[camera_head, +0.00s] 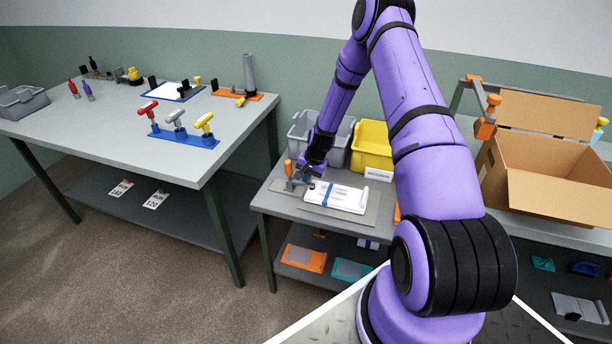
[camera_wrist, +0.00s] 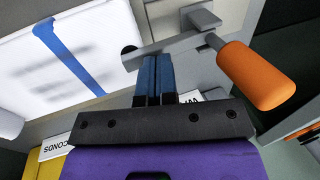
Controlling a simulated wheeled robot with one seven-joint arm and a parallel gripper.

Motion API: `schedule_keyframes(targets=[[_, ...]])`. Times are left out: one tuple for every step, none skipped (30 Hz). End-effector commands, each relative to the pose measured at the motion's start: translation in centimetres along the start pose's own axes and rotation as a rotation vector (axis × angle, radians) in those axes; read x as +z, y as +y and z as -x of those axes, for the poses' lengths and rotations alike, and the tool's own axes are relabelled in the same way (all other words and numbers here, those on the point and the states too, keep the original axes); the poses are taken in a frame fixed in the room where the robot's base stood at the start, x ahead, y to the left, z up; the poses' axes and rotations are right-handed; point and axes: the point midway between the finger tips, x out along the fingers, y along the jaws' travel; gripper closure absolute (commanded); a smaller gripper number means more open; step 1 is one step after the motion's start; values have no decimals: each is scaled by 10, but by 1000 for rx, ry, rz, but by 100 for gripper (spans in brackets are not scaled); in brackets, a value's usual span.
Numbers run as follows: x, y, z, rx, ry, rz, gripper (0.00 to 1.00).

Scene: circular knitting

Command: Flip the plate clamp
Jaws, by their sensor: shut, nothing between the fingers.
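The plate clamp (camera_wrist: 175,45) has a grey metal lever arm with an orange handle (camera_wrist: 257,75). In the head view its orange handle (camera_head: 289,167) stands near the left edge of the small grey table. In the head view my gripper (camera_head: 310,178) is above the clamp.
A grey bin (camera_head: 303,133) and a yellow bin (camera_head: 370,150) stand behind the plate. An open cardboard box (camera_head: 560,205) is on the right. A larger table (camera_head: 110,130) at left holds red, grey and yellow T-handles on a blue base (camera_head: 185,138).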

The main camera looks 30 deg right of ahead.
Motion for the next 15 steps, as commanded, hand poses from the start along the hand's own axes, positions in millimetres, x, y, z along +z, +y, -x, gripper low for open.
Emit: schedule_keyframes(targets=[[0,2,-2,0,0,-1,100],[0,3,-3,0,0,-1,100],[0,4,-4,0,-1,-1,100],[0,5,-5,1,-1,-1,100],[0,6,-6,1,-1,-1,100],[0,6,-7,1,-1,-1,100],[0,7,-8,1,-1,-1,100],[0,8,-8,1,-1,0,100],[0,9,-9,1,-2,0,100],[0,9,-10,2,-2,-1,100],[0,10,-11,2,-2,-1,100],[1,11,-11,3,-2,-1,100],[1,11,-12,3,-3,-1,100],[1,12,-12,4,-3,-1,100],[1,12,-13,4,-4,-2,100]])
